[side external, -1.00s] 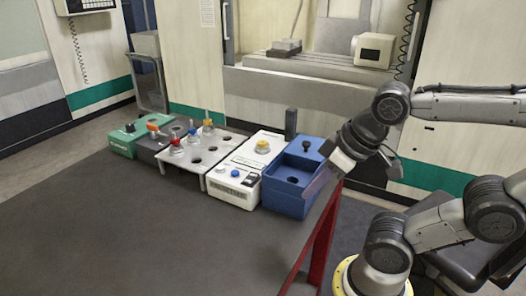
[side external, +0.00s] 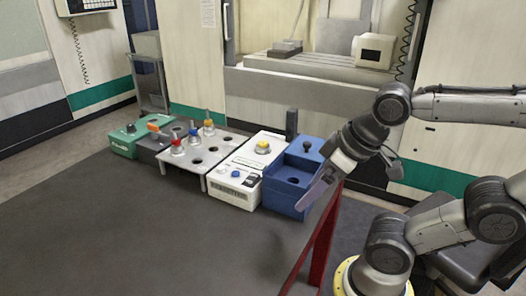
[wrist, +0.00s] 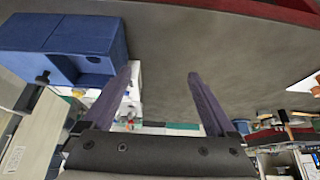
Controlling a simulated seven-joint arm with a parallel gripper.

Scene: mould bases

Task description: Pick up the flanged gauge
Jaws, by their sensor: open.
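Several small pieces with coloured tops stand on the row of fixtures; I cannot tell which is the flanged gauge. A red-topped piece (side external: 177,147), a blue-topped piece (side external: 195,140) and a yellow-topped piece (side external: 208,128) stand in the light grey holed plate (side external: 225,146). Another yellow-topped piece (side external: 262,147) stands on the white box (side external: 232,190). A black knob (side external: 306,146) shows at the back of the blue block (side external: 284,198). My gripper (side external: 305,205) is open and empty, at the right front of the blue block. Its two spread fingers show in the wrist view (wrist: 161,72).
A green box (side external: 124,140) and a dark grey box with an orange part (side external: 150,146) end the row at left. A dark upright post (side external: 291,123) stands behind the white box. The table's front (side external: 170,235) is bare. Its red frame (side external: 322,240) is below my gripper.

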